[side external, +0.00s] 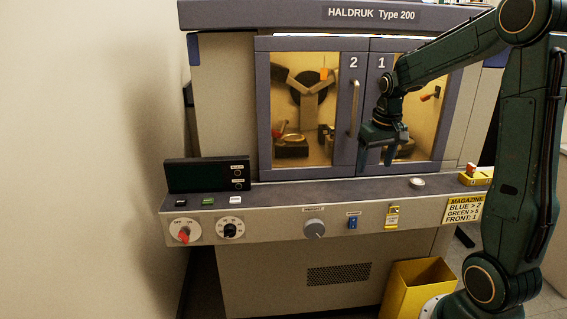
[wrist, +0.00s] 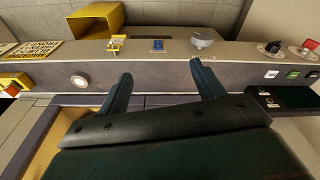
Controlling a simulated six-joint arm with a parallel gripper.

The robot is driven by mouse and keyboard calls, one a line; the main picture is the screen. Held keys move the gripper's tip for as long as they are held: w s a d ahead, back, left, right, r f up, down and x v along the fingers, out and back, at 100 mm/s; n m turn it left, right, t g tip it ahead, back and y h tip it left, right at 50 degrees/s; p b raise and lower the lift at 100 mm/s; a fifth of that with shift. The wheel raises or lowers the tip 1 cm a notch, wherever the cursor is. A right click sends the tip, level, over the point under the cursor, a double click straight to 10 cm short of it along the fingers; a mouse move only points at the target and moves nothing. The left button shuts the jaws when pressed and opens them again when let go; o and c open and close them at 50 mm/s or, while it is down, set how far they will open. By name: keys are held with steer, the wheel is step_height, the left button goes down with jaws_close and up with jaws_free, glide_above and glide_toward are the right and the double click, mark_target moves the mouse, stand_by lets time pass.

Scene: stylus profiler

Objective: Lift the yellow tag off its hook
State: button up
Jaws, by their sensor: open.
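The small yellow tag (side external: 392,217) hangs on the front panel of the machine, right of the blue switch, in the side view. Its hook is too small to make out clearly. In the wrist view the tag (wrist: 116,46) shows upside down, beyond the left finger. My gripper (side external: 376,159) is in front of the right cabinet door, above and a little left of the tag, and well apart from it. In the wrist view my gripper (wrist: 161,70) is open, with nothing between its fingers.
The blue switch (side external: 352,222) and a grey knob (side external: 314,228) sit left of the tag. A door handle (side external: 354,108) stands out left of my gripper. A yellow bin (side external: 418,289) stands below. The ledge (side external: 310,189) is mostly clear, with a round button (side external: 417,182) at right.

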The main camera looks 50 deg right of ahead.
mark_target(391, 225)
steer(key=s+d+f+m, duration=0.1)
steer(key=d+f, duration=0.2)
steer(key=d, duration=0.1)
steer(key=s+d+f+m+g, duration=0.1)
steer(key=d+f, duration=0.3)
steer(key=d, duration=0.1)
steer(key=s+d+f+y, duration=0.1)
steer(key=d+f, duration=0.3)
steer(key=d, duration=0.1)
steer(key=shift+s+m, duration=0.35)
steer(key=shift+m, duration=0.05)
steer(key=shift+f, duration=0.1)
steer(key=shift+f, duration=6.85)
jaws_close()
steer(key=shift+r, duration=0.55)
